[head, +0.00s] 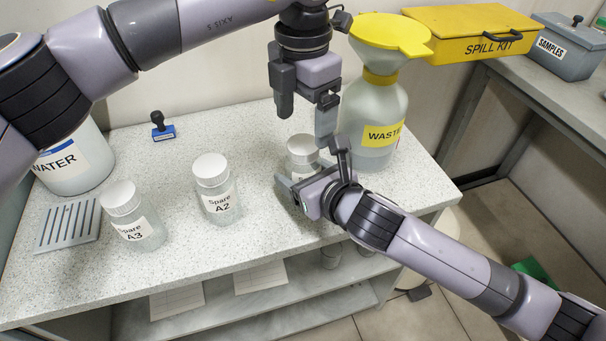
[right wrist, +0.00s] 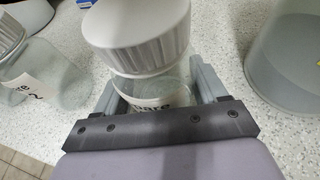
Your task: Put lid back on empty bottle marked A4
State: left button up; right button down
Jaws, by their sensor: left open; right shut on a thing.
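My right gripper (head: 312,172) is shut on a clear bottle (right wrist: 152,97) with a white ribbed lid (right wrist: 140,32). The lid sits on the bottle's neck, and it also shows in the head view (head: 301,146). The label is mostly hidden by the gripper; only the end of a word shows, so I cannot read its mark. My left gripper (head: 304,114) is open and empty, above this bottle with its fingers pointing down. Two other white-lidded bottles, Spare A2 (head: 217,190) and Spare A3 (head: 135,218), stand to the left. No bottle label reading A4 is visible.
A large waste bottle (head: 375,112) with a yellow funnel stands close behind the held bottle. A water container (head: 75,158), a slotted tray (head: 68,227) and a blue stamp (head: 162,128) are at left. A yellow spill kit (head: 470,30) and samples box (head: 566,48) are at right.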

pick_arm(q)
notch_tip(320, 180, up, 8)
jog(key=shift+f, duration=0.2)
jog(key=shift+a, duration=0.1)
pick_arm(e)
grip_release()
pick_arm(q)
jog(key=shift+w, duration=0.1)
pick_arm(e)
jog(key=shift+s, duration=0.1)
pick_arm(q)
jog(key=shift+r+p, duration=0.45)
pick_arm(e)
jog(key=shift+v, duration=3.5)
jog(key=shift+d, duration=0.1)
